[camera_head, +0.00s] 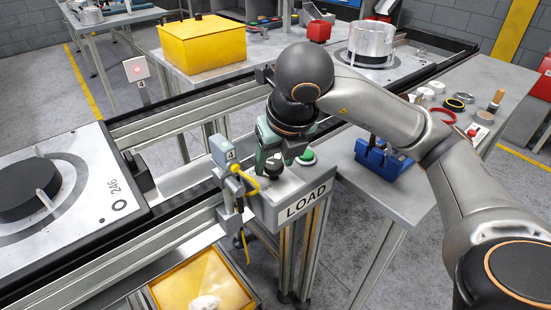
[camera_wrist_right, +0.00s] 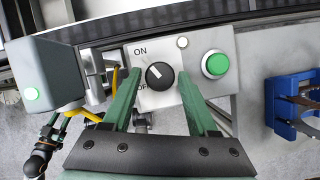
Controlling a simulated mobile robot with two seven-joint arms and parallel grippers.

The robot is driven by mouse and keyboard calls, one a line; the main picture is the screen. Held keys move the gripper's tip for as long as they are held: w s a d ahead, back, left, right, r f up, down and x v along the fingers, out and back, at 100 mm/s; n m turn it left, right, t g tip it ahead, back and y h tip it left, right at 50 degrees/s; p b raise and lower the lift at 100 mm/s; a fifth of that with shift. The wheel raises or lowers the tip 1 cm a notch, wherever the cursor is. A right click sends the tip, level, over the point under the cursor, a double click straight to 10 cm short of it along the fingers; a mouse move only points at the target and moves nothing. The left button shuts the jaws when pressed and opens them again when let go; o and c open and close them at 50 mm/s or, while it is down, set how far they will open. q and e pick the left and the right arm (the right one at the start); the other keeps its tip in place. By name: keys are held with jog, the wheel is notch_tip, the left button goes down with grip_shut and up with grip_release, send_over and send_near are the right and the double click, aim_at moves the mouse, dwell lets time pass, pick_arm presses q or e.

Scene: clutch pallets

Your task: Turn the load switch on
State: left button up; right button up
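The load switch is a black round knob (camera_wrist_right: 160,76) on a light grey panel, with "ON" printed at its upper left and "OFF" at its lower left, partly covered by a finger. A white mark on the knob seems to point to the upper left. The switch box (camera_head: 290,190) bears a "LOAD" label in the head view. My right gripper (camera_wrist_right: 159,80) is open, its two green fingers on either side of the knob with gaps; contact does not show. In the head view the right gripper (camera_head: 272,155) reaches down over the box. My left gripper is not in view.
A green button (camera_wrist_right: 216,64) sits right of the knob. A grey sensor box (camera_head: 223,150) with a yellow cable stands close left of the gripper. A blue holder (camera_head: 383,160) is to the right. The conveyor rail (camera_head: 185,215) runs left, with a pallet (camera_head: 110,200) on it.

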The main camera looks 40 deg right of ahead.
jog(key=shift+o, duration=1.1)
jog(key=shift+r, duration=0.1)
jog(key=shift+s+r, duration=0.15)
jog(key=shift+r, duration=0.2)
pick_arm(q)
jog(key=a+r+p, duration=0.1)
jog(key=p, duration=0.1)
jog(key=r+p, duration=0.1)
jog(key=p, duration=0.2)
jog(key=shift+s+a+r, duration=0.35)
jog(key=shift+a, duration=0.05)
pick_arm(e)
jog(key=v, duration=1.1)
jog(key=shift+r, duration=0.3)
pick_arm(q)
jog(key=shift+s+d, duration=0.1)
pick_arm(e)
jog(key=shift+s+a, duration=0.1)
jog(key=shift+s, duration=0.05)
